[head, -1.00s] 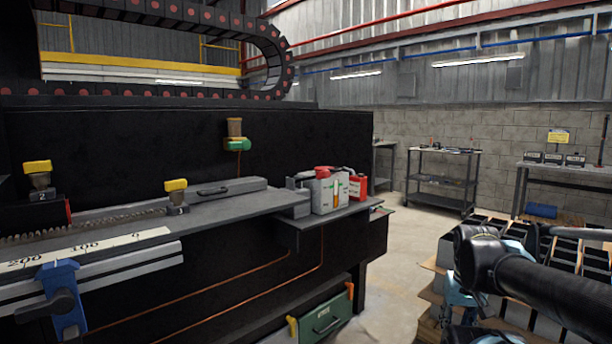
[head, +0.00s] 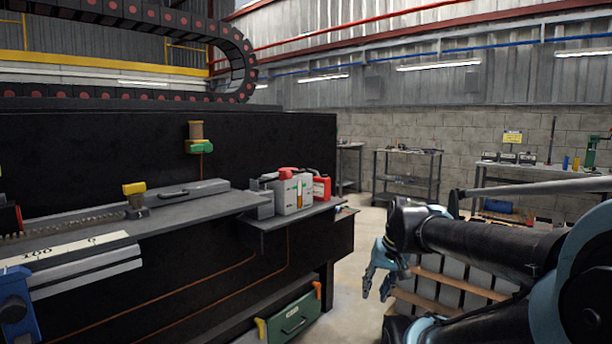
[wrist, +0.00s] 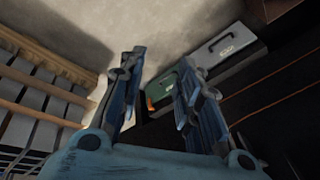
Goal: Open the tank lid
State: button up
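A small light grey tank (head: 291,195) with a coloured level strip on its front stands on the shelf at the end of the black machine. Its red lid (head: 287,173) is on top; at this size I cannot tell whether it is fully closed. My gripper (head: 378,282) is to the right of the tank and lower, well apart from it, pointing down over the floor. In the wrist view my gripper (wrist: 158,78) has its two blue fingers spread with nothing between them. The tank and lid do not show in the wrist view.
A red canister (head: 321,188) stands right beside the tank. A green case (head: 289,322) sits low under the shelf and also shows in the wrist view (wrist: 174,92). Wooden-slatted crates (head: 455,285) stand on the right near my arm. Bare floor (head: 352,255) lies between.

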jog(key=w+a+r+m+t+y, duration=0.1)
jog(key=w+a+r+m+y, duration=0.2)
jog(key=w+r, duration=0.6)
jog(key=w+a+r+t+y, duration=0.25)
jog(key=w+a+r, duration=0.35)
jog(key=w, duration=0.4)
jog(key=m+t+y, duration=0.3)
jog(key=m+y, duration=0.1)
send_near(303, 171)
jog(key=x, duration=0.8)
jog(key=shift+f, duration=0.2)
jog(key=shift+w+a, duration=0.1)
